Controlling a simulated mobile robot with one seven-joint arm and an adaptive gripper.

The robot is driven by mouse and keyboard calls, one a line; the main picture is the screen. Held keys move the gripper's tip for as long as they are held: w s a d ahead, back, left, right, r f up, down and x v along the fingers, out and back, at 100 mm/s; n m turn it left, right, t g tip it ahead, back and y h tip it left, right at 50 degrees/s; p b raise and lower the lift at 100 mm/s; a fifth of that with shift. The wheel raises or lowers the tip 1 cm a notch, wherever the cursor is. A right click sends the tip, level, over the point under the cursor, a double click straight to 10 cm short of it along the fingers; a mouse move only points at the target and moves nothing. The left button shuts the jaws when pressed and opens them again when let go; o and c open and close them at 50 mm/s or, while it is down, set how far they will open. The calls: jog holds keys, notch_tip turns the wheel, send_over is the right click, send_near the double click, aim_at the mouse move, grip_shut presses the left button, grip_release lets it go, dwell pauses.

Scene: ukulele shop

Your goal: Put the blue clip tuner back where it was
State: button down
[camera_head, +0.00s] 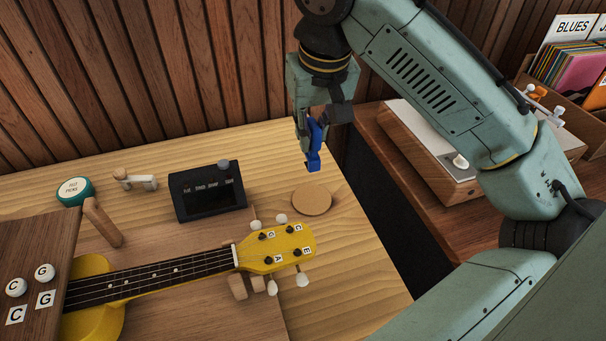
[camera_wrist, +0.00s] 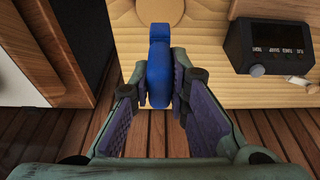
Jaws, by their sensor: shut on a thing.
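The blue clip tuner (camera_head: 314,145) is held between the fingers of my gripper (camera_head: 310,122), raised above the back right part of the wooden table (camera_head: 372,262). In the wrist view the blue clip tuner (camera_wrist: 159,66) stands between the two finger pads of my gripper (camera_wrist: 158,95). A round tan disc (camera_head: 311,199) lies flat on the table, below and in front of the tuner in the head view. The disc also shows at the top of the wrist view (camera_wrist: 158,10), partly cut off. Nothing lies on the disc.
A yellow ukulele (camera_head: 262,253) lies with its headstock near the disc. A black pedal-like box (camera_head: 207,191) stands left of the disc. A teal round tin (camera_head: 75,191) sits farther left. A slatted wall (camera_head: 190,70) rises behind. A dark gap separates the right-hand cabinet (camera_head: 425,165).

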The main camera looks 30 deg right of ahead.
aim_at(313, 155)
jog(key=f, duration=0.4)
jog(key=shift+s+f, duration=0.15)
jog(key=shift+s, duration=0.1)
jog(key=shift+s+p+x, duration=0.2)
jog(key=shift+x, duration=0.8)
jog(key=shift+s+p+x, duration=0.15)
jog(key=shift+s+x, duration=0.05)
jog(key=shift+x, duration=0.8)
jog(key=shift+a+f, duration=0.2)
jog(key=shift+f, duration=0.15)
jog(key=c, duration=1.5)
grip_release()
jog(key=shift+c, duration=0.2)
jog(key=v, duration=1.2)
jog(key=shift+d+b, duration=0.1)
jog(key=shift+b, duration=0.25)
jog(key=shift+r, duration=0.3)
jog(key=shift+f, duration=0.1)
